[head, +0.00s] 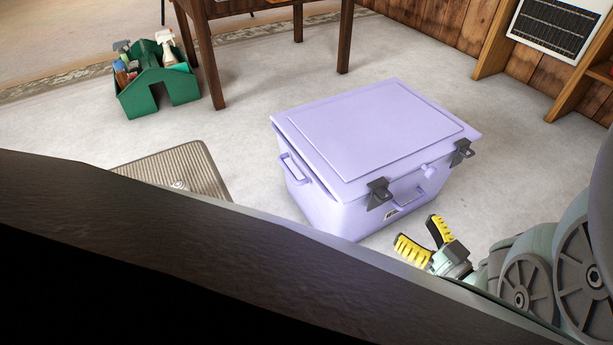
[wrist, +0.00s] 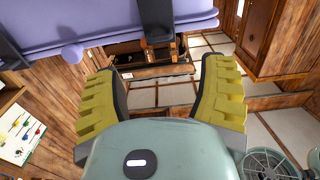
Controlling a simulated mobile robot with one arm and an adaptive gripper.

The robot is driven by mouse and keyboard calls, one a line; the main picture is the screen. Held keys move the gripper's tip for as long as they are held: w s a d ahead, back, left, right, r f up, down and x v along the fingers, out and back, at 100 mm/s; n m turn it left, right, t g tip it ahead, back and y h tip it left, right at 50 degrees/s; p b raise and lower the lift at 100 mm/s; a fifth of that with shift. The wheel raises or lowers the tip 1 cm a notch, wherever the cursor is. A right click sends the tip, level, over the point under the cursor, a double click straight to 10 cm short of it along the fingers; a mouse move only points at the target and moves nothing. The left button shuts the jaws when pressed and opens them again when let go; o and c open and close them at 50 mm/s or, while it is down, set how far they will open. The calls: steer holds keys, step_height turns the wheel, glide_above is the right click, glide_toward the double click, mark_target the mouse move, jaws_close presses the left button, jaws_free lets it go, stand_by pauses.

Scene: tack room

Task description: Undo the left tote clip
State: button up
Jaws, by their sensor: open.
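The lavender tote (head: 370,130) stands on the floor with its lid down. Its left clip (head: 379,193) and right clip (head: 462,153) are dark grey, on the front edge of the lid. They look alike, and I cannot tell whether either is latched. My gripper (head: 415,228) is open and empty, in front of the tote, below and to the right of the left clip and apart from it. In the wrist view a dark clip (wrist: 156,22) is above and beyond the gap between the yellow fingers (wrist: 160,70); which clip it is I cannot tell for sure.
A ribbed mat (head: 185,165) lies left of the tote. A green caddy (head: 160,95) with bottles and a wooden table (head: 205,50) stand behind. A large dark surface fills the lower left foreground.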

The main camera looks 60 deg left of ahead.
mark_target(387, 198)
steer(key=a, duration=0.6)
steer(key=a+b, duration=0.1)
steer(key=a, duration=0.3)
steer(key=shift+w+a, duration=0.1)
steer(key=shift+w, duration=0.3)
steer(key=shift+c, duration=0.3)
jaws_close()
